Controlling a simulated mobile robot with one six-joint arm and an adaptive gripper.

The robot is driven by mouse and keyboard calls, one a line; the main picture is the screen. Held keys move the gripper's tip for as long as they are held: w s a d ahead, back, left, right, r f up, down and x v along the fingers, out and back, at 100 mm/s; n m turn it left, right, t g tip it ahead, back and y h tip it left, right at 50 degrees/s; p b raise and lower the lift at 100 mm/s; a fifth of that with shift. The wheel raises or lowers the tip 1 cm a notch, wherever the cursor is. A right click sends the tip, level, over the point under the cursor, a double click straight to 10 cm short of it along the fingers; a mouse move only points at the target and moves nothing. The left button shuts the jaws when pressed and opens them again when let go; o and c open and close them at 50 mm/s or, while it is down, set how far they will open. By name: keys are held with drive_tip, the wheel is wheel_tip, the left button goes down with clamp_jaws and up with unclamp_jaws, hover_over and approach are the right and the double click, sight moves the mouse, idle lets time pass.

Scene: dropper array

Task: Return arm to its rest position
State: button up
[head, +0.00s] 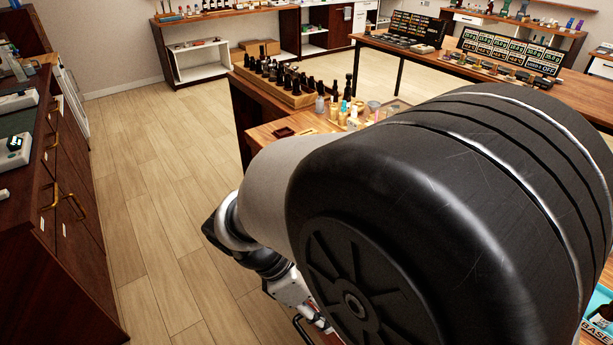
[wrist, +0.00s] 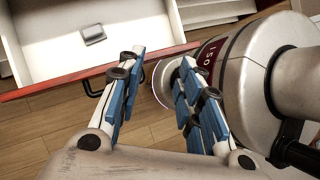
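My gripper (wrist: 161,64) is open in the wrist view. Its two blue-padded fingers stand apart with nothing between them. Beyond the fingertips is an open drawer (wrist: 145,35) with a white inside, a reddish front edge and a dark handle. A small grey square piece (wrist: 93,34) lies in the drawer. I cannot tell whether the left finger touches the drawer's handle. In the head view my own large dark arm joint fills the right and hides most of the gripper. My lower arm hangs down at bottom centre.
A dark wood cabinet (head: 62,190) with brass handles stands at left. A wooden counter (head: 262,133) carries a rack of dark bottles (head: 280,85) beyond my arm. A table with display panels (head: 513,51) stands at back right. Open wooden floor (head: 160,200) lies between cabinet and counter.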

drive_tip(key=s+d+r+m+t+y, duration=0.2)
drive_tip(key=s+d+r+m+y, duration=0.1)
drive_tip(key=m, duration=0.7)
drive_tip(key=s+d+r+m+t+y, duration=0.3)
drive_tip(key=s+d+r+m, duration=0.2)
drive_tip(key=m, duration=0.5)
wheel_tip(320, 180, up, 4)
drive_tip(key=shift+d+f+y, duration=0.15)
drive_tip(key=shift+d+y, duration=0.15)
drive_tip(key=shift+d, duration=0.85)
drive_tip(key=shift+d, duration=0.1)
